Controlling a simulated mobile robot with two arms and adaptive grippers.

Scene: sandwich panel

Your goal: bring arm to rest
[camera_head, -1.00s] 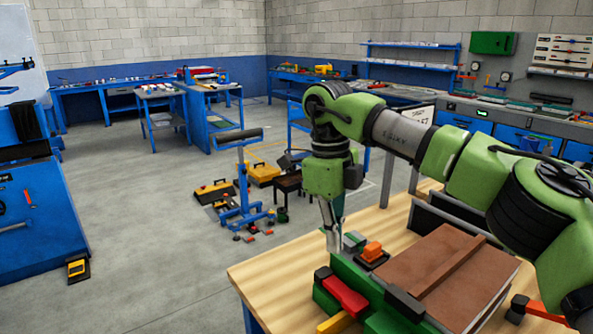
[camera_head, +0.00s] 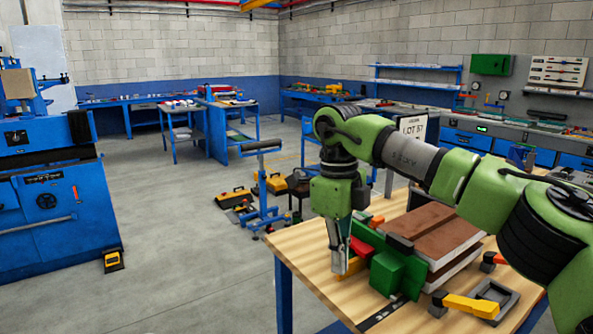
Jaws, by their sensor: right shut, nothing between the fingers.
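My right arm, green and grey, reaches in from the right over a wooden-topped bench (camera_head: 318,258). My right gripper (camera_head: 340,266) points down, shut and empty, at the bench's left part. It is close in the picture to a yellow piece (camera_head: 352,270) and a green block (camera_head: 398,272); I cannot tell whether it touches them. A brown-topped sandwich panel (camera_head: 440,238) lies on the bench to the right of the green block. The arm hides part of the bench behind it. My left gripper is not in view.
A yellow-handled clamp (camera_head: 470,305) and a dark square frame (camera_head: 495,296) lie at the bench's front right. A blue roller stand (camera_head: 262,190) and yellow-black toolboxes (camera_head: 235,197) stand on the floor behind. A blue machine (camera_head: 45,200) is at left.

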